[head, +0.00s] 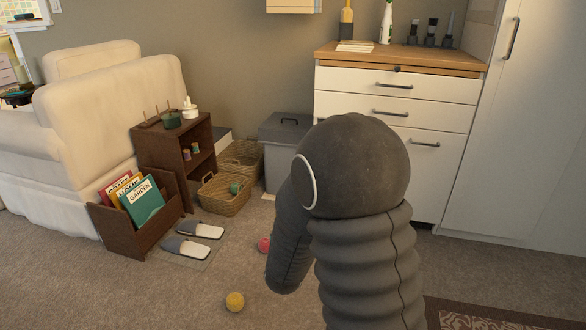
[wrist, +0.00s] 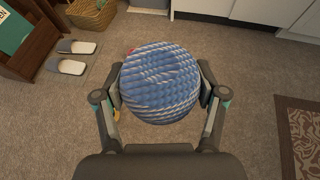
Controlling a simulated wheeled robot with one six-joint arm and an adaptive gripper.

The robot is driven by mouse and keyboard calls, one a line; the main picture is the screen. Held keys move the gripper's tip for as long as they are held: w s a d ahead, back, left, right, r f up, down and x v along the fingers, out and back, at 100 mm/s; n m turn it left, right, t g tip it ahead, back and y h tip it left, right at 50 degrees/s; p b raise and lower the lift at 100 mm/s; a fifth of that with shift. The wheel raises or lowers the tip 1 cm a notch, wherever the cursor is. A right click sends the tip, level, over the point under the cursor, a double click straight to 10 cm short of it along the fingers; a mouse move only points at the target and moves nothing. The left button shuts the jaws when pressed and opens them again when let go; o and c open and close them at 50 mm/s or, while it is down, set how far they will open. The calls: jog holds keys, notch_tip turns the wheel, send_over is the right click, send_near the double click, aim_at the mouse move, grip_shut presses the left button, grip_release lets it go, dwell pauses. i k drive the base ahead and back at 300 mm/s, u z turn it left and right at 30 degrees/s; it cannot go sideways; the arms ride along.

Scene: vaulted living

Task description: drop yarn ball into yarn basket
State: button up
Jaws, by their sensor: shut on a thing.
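My gripper (wrist: 160,88) is shut on a blue and white striped yarn ball (wrist: 160,82), with a finger on each side of it, above the carpet. In the head view my own arm hides the gripper and this ball. A wicker basket (head: 222,208) with a green ball (head: 235,188) in it stands on the floor beside the brown shelf. A basket also shows at the top left of the wrist view (wrist: 90,16), apart from the held ball. A second wicker basket (head: 241,155) stands just behind the first.
A yellow ball (head: 235,302) and a pink ball (head: 263,244) lie on the carpet. Slippers (head: 185,248), a magazine rack (head: 120,232), a brown shelf (head: 165,152) and a grey bin (head: 283,150) stand near the baskets. Open carpet lies in front.

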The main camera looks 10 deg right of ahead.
aim_at(217, 196)
jog(key=z, duration=0.2)
jog(key=k, duration=0.4)
jog(key=z, duration=0.8)
jog(key=i, duration=1.45)
jog(key=u, duration=0.6)
jog(key=i, duration=1.15)
jog(key=u, duration=1.7)
jog(key=i, duration=0.6)
jog(key=u, duration=0.55)
